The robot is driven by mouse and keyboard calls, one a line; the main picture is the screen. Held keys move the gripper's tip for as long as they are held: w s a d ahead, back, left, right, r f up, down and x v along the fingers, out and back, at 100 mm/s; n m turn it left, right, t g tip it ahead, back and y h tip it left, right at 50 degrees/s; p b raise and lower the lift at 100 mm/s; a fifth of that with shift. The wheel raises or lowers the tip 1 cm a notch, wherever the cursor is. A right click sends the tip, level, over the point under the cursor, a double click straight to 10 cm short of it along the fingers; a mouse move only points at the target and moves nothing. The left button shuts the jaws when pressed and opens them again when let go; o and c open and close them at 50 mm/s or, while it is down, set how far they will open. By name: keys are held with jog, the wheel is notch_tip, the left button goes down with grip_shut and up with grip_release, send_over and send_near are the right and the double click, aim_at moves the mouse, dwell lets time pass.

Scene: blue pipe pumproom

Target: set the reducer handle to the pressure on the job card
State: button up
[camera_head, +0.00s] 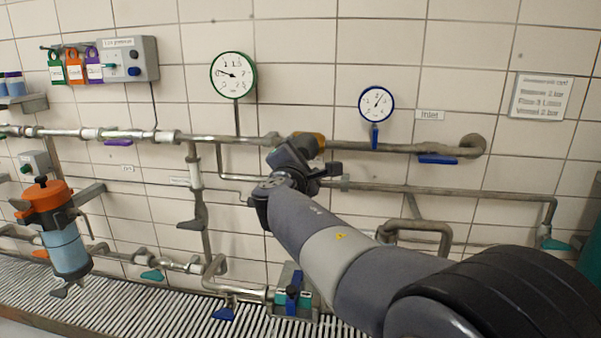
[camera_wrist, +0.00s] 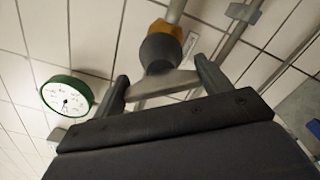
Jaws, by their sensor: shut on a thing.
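The reducer shows as an orange cap (camera_head: 316,139) on the wall pipe, partly hidden behind my gripper (camera_head: 303,165). In the wrist view its dark rounded body (camera_wrist: 160,52) has an orange top, and a flat grey handle (camera_wrist: 163,84) lies across between my fingers. My gripper (camera_wrist: 165,88) is shut on this handle. The job card (camera_head: 541,97) hangs on the wall at right; its lines are blurred. A green-rimmed gauge (camera_head: 233,75) stands left of the reducer, its needle pointing left and slightly up. A blue-rimmed gauge (camera_head: 376,104) at right has its needle pointing up-right.
Coloured tags (camera_head: 74,72) hang beside a grey control box (camera_head: 130,58) at upper left. An orange-topped filter (camera_head: 60,228) stands at lower left. Blue valve handles (camera_head: 437,160) sit on the pipes. A lower pipe (camera_head: 450,190) runs beneath my arm. Floor grating lies below.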

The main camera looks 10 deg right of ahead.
jog(key=m+b, duration=0.2)
jog(key=b, duration=0.1)
jog(key=f+m+b, duration=0.1)
jog(key=m+b, duration=0.1)
jog(key=b, duration=0.1)
jog(key=shift+m, duration=0.3)
jog(key=m+b, duration=0.4)
jog(key=b, duration=0.1)
jog(key=shift+m+b, duration=0.3)
jog(key=shift+b, duration=0.05)
jog(key=m+b, duration=0.5)
jog(key=shift+m+b, duration=0.8)
jog(key=shift+m, duration=0.4)
jog(key=shift+r, duration=0.1)
jog(key=o, duration=1)
jog(key=b+v, duration=0.2)
jog(key=v, duration=0.8)
jog(key=shift+s+a, duration=0.2)
jog(key=shift+s, duration=0.15)
